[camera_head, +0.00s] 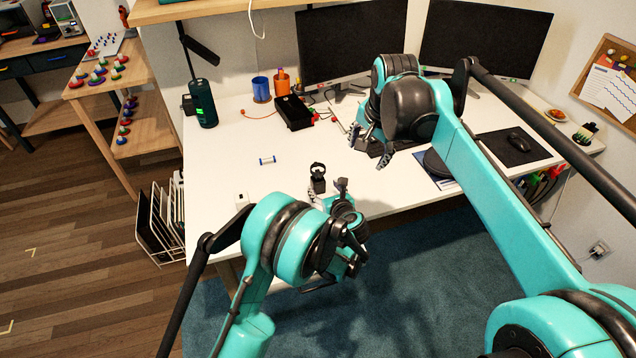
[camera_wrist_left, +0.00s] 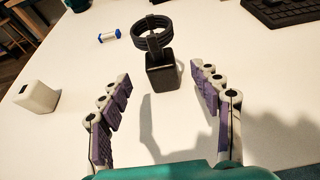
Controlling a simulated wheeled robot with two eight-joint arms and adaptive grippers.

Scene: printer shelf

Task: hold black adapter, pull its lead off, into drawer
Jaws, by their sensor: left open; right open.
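The black adapter (camera_head: 318,184) stands on the white desk near its front edge. Its black lead is coiled (camera_head: 318,169) at its far side. In the left wrist view the adapter (camera_wrist_left: 163,74) lies just beyond my fingertips, with the coil (camera_wrist_left: 153,33) behind and above it. My left gripper (camera_head: 329,194) is open and empty, its fingers spread to either side of the adapter's line, apparently not touching it. No open drawer is clearly visible.
A white block-shaped plug (camera_head: 241,200) and a blue-white cylinder (camera_head: 267,160) lie to the left. A keyboard (camera_wrist_left: 278,12) is at the upper right. Bare desk surrounds the adapter.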

